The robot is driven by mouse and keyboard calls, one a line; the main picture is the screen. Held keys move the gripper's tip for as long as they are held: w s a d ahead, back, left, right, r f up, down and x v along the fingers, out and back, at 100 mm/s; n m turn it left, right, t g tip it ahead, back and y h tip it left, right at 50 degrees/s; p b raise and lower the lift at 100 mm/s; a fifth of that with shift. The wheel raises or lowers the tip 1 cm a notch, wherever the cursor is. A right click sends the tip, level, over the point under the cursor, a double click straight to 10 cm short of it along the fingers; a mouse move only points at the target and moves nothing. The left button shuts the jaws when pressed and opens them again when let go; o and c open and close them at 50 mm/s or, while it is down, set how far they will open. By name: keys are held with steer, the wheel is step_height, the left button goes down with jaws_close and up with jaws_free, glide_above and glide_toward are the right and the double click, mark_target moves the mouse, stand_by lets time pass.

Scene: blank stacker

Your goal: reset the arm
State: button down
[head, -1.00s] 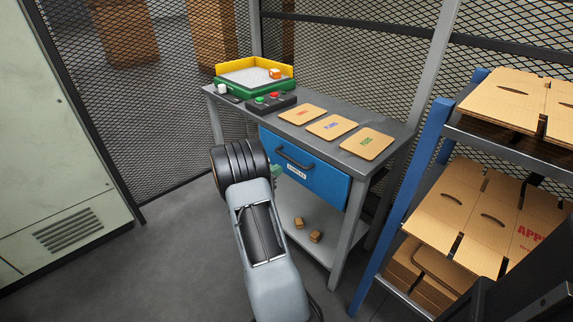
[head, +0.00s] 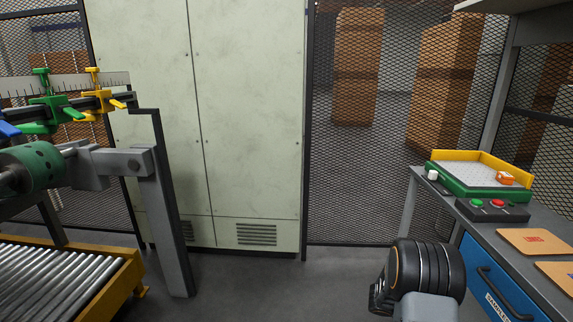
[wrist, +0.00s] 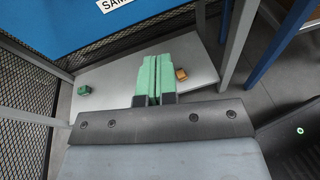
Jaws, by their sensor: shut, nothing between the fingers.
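My gripper's green fingers (wrist: 153,80) are pressed together and empty in the wrist view. They point over a grey lower shelf (wrist: 120,78) under the blue drawer (wrist: 70,25). In the head view my arm shows at the lower right, left of the workbench, and its fingertips are hidden.
A workbench (head: 457,204) on the right bears a green-and-yellow tray (head: 470,180), a button box (head: 505,213) and flat cards (head: 535,242). A small brown block (wrist: 181,74) and a green block (wrist: 84,90) lie below the fingers. A roller conveyor (head: 60,290) stands left. Floor between is clear.

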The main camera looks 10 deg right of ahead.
steer(key=s+a+r+m+t+y+p, duration=0.1)
steer(key=s+a+r+m+y+p, duration=0.4)
steer(key=a+r, duration=0.4)
steer(key=s+a+r+m+t+y+p, duration=0.1)
steer(key=s+a+r+m+y+p, duration=0.1)
steer(key=a+r+m+y+p, duration=0.65)
steer(key=s+a+r+t+p, duration=0.1)
steer(key=a+r+t+p, duration=0.2)
steer(key=a+r, duration=0.4)
steer(key=s+a+r+t+y+p, duration=0.1)
steer(key=a+r+t+p, duration=0.2)
steer(key=r, duration=0.9)
steer(key=a+p, duration=0.3)
steer(key=a, duration=0.1)
steer(key=shift+r, duration=0.3)
steer(key=shift+a+n+y, duration=0.1)
steer(key=shift+n+y, duration=0.15)
